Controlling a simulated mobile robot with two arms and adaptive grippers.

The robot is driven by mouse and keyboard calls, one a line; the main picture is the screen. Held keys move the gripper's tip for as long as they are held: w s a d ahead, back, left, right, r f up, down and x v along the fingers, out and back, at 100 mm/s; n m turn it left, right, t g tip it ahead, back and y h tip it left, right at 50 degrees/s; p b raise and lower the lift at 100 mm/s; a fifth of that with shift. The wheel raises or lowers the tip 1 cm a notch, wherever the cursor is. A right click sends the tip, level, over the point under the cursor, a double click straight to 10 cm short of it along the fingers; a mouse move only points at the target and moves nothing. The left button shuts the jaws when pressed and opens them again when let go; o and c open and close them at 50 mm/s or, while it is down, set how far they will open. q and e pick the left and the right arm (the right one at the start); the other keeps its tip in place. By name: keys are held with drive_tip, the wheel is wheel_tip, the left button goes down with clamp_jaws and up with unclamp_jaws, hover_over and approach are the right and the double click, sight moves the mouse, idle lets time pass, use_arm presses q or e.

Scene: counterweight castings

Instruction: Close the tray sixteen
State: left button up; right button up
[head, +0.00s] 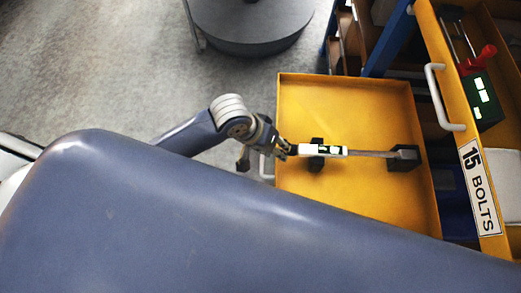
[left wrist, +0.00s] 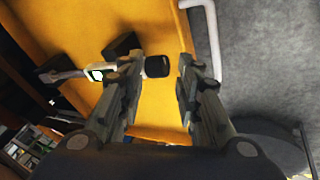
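An open yellow tray (head: 355,95) stands in the middle of the head view; its number label does not show. Its pale bar handle (head: 266,167) is on its left front; the handle also shows in the left wrist view (left wrist: 213,40). A gauge-like tool (head: 365,154) with a small display and black blocks lies in this tray. My left gripper (head: 287,150) is over the tray's front edge, close to the handle and the tool's near end. In the left wrist view its fingers (left wrist: 158,64) are apart, with the tool's black end between them in the picture; contact cannot be told. The handle is outside the fingers.
A second yellow tray, labelled 15 BOLTS (head: 479,186), is at the right with a pale handle (head: 440,97) and holds a red-handled item (head: 479,60). A dark round object (head: 250,25) stands on the floor at the top. Grey floor (head: 110,80) is clear at left.

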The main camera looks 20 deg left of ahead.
use_arm(q)
drive_tip(key=a, duration=0.1)
drive_tip(key=n+g+y, duration=0.2)
drive_tip(key=n, duration=0.2)
approach(262, 155)
drive_tip(key=b+x, duration=0.1)
drive_tip(key=x, duration=0.7)
clamp_jaws()
